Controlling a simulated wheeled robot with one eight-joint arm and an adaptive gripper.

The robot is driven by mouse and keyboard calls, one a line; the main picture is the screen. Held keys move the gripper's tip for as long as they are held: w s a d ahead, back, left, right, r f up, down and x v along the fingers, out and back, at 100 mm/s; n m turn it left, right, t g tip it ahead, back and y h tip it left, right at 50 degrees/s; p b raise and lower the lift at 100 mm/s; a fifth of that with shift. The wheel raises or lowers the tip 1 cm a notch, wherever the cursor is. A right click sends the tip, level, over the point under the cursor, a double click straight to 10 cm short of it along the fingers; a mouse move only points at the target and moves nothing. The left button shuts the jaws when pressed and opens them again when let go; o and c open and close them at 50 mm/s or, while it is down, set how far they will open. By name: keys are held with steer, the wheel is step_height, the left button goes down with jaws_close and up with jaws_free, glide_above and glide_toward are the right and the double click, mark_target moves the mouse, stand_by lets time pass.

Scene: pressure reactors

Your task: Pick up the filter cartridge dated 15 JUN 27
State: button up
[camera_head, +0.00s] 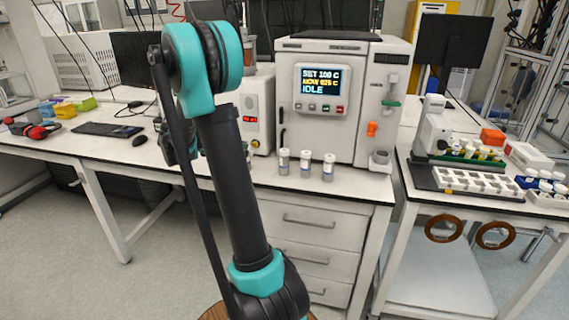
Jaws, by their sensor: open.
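Three small white and grey cylinders stand upright in a row near the front edge of the bench: a left one (284,161), a middle one (306,164) and a right one (328,167). They look like the filter cartridges. Their label print is too small to read, so I cannot tell which is dated 15 JUN 27. My gripper (180,150) shows only in part behind my teal and black arm, over the bench to the left of the cylinders. It is open and apart from them. My arm hides most of it.
A white reactor unit (345,95) with a lit screen reading IDLE stands behind the cylinders. A keyboard (107,129) and mouse (139,140) lie at left. A right-hand table holds a white sectioned tray (470,186) and several vials. Bench around the cylinders is clear.

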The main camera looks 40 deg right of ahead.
glide_toward(280, 156)
steer(key=x, duration=0.5)
steer(key=shift+w+d, duration=0.1)
steer(key=shift+d, duration=0.05)
steer(key=shift+x, duration=2.6)
steer(key=shift+w, duration=0.15)
steer(key=shift+c, duration=0.4)
jaws_close()
